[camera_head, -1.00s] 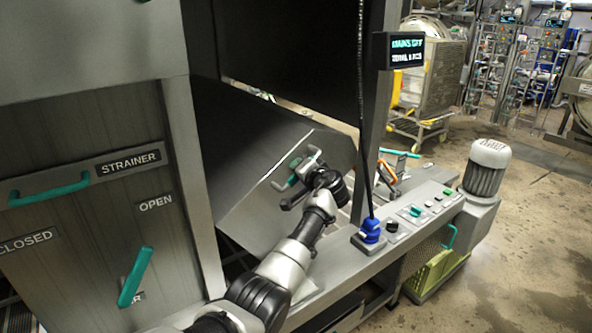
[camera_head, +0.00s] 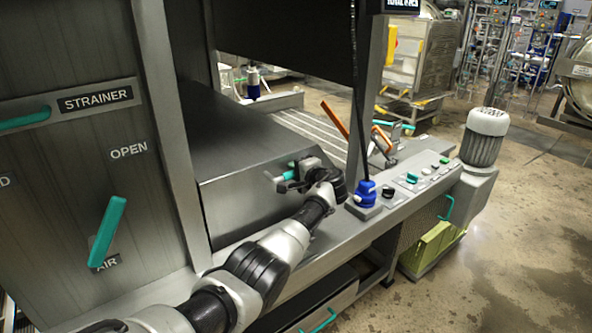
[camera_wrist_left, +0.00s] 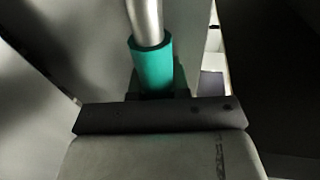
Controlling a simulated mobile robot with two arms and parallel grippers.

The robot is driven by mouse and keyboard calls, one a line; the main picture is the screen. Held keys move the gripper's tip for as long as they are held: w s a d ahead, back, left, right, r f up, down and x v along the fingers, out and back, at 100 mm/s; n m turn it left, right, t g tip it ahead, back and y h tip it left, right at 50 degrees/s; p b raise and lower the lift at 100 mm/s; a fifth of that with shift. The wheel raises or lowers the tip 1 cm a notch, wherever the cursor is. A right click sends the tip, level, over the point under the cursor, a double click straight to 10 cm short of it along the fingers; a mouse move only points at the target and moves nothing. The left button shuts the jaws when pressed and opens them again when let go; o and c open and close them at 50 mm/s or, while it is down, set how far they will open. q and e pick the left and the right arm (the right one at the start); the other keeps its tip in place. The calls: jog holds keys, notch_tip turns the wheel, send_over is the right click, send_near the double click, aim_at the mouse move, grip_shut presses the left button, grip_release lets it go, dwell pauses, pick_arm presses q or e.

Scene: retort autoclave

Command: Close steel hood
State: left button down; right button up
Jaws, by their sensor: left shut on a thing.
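The steel hood (camera_head: 232,135) is a grey box-like cover in the middle of the head view, low over the machine bed behind the front frame. Its handle is a metal bar with a teal grip (camera_wrist_left: 152,68), seen close in the left wrist view. My left gripper (camera_head: 287,177) is shut on this handle at the hood's front right corner. The gripper hides part of the handle in the head view. I cannot tell whether the hood's lower edge touches the bed. My right gripper is not in view.
A control ledge with a blue knob (camera_head: 365,194) and several buttons runs right of my arm. A motor (camera_head: 484,138) stands at its end. An orange-handled lever (camera_head: 381,138) is behind the ledge. A panel with a teal lever (camera_head: 108,230) is at left. Open floor lies right.

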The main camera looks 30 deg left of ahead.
pick_arm(q)
jog(key=shift+s+f, duration=0.1)
jog(key=shift+f, duration=0.25)
jog(key=c, duration=1.4)
grip_release()
jog(key=shift+d, duration=0.1)
jog(key=v, duration=1)
jog(key=shift+s+d+r, duration=0.15)
jog(key=shift+d, duration=0.2)
